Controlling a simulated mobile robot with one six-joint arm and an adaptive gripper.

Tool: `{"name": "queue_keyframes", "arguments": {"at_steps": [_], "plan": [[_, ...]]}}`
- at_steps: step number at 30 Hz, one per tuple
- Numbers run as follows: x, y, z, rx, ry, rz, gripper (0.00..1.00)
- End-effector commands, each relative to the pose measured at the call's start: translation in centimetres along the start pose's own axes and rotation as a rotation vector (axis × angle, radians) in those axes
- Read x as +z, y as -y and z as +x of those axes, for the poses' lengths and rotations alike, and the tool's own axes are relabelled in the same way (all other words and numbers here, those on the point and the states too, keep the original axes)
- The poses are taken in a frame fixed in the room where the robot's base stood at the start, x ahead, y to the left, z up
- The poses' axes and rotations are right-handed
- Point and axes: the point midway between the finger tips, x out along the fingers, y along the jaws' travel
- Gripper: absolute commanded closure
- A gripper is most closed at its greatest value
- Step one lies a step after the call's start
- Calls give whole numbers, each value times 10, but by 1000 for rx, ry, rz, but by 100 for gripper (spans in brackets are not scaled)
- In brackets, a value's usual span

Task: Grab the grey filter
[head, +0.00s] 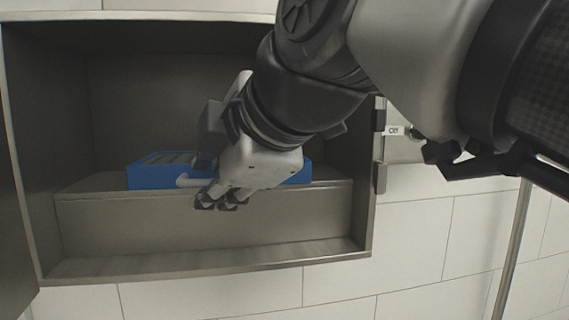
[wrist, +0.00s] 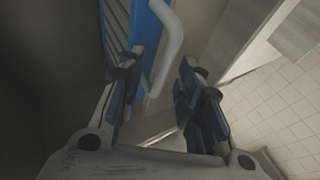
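The filter (head: 150,174) is a blue box with grey slats on top and a pale handle (head: 190,182) on its front; no wholly grey filter shows. It sits in the cabinet behind a metal ledge, its middle hidden by my gripper (head: 221,200). In the wrist view the blue frame (wrist: 143,22) is at the upper left. The handle (wrist: 171,45) runs down between the two fingertips of my gripper (wrist: 158,78). The fingers are apart with a visible gap. I cannot tell whether either finger touches the handle.
A vertical metal pole (head: 512,250) stands at the right.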

Motion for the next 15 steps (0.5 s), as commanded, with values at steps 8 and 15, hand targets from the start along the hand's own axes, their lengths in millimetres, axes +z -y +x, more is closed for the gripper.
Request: {"name": "queue_keyframes", "arguments": {"at_steps": [8,15], "plan": [[0,0,0,0,0,0,76],[0,0,0,0,0,0,92]]}}
